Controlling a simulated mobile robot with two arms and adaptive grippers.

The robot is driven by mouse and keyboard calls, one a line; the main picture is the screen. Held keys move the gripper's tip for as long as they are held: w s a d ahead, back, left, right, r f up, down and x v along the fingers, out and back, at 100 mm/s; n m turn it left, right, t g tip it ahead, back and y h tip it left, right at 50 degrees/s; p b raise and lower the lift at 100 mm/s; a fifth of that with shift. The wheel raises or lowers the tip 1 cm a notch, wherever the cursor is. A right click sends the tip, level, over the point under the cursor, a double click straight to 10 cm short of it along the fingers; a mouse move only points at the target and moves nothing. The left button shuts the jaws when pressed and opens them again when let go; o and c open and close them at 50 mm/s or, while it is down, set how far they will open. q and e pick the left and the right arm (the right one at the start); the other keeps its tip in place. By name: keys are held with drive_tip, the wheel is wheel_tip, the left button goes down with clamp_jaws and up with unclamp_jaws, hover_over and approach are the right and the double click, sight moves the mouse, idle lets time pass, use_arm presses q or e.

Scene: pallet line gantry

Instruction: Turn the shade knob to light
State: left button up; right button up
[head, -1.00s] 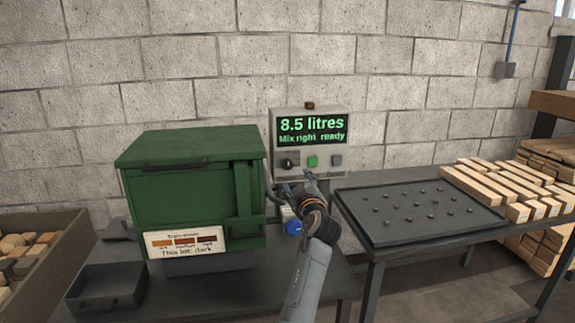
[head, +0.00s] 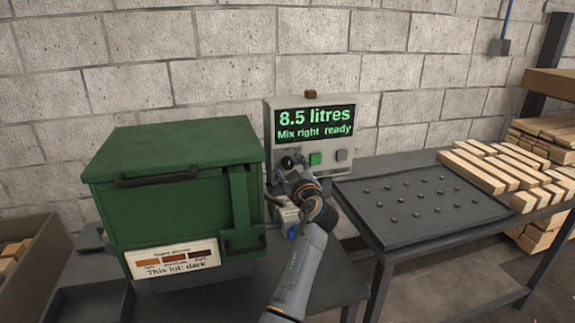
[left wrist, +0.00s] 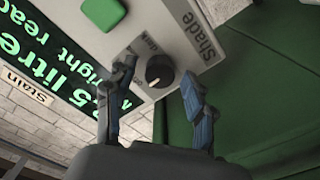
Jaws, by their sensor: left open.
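The shade knob (head: 288,162) is small, round and black, at the lower left of the grey control box (head: 362,108). In the left wrist view the knob (left wrist: 160,71) has a white mark pointing toward the lower left of the picture. The word "Shade" and smaller lettering lie beside it; I cannot read the small lettering surely. My left gripper (head: 289,173) is open in front of the knob. In the left wrist view the gripper (left wrist: 158,74) has one finger on each side of the knob, with gaps visible. My right gripper is not in view.
The box's display (head: 315,121) reads "8.5 litres, Mix right ready". A green button (head: 315,159) and a grey button (head: 341,155) sit right of the knob. A green cabinet (head: 165,205) stands close on the left; its card (head: 172,259) reads "This lot: dark". A studded black tray (head: 385,228) is right.

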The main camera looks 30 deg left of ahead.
use_arm(q)
drive_tip(key=shift+d, duration=0.1)
drive_tip(key=shift+c, duration=0.6)
clamp_jaws()
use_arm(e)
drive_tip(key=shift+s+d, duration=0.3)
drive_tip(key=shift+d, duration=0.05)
use_arm(q)
drive_tip(key=shift+m, duration=0.3)
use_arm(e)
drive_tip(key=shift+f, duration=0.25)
use_arm(q)
drive_tip(key=shift+m+b, duration=0.45)
drive_tip(key=shift+m, duration=0.05)
drive_tip(key=shift+r+m+b, duration=0.1)
drive_tip(key=shift+m+b, duration=0.2)
drive_tip(key=shift+m, duration=0.8)
drive_tip(key=m, duration=0.3)
drive_tip(key=shift+r, duration=0.1)
drive_tip(key=shift+m, duration=0.4)
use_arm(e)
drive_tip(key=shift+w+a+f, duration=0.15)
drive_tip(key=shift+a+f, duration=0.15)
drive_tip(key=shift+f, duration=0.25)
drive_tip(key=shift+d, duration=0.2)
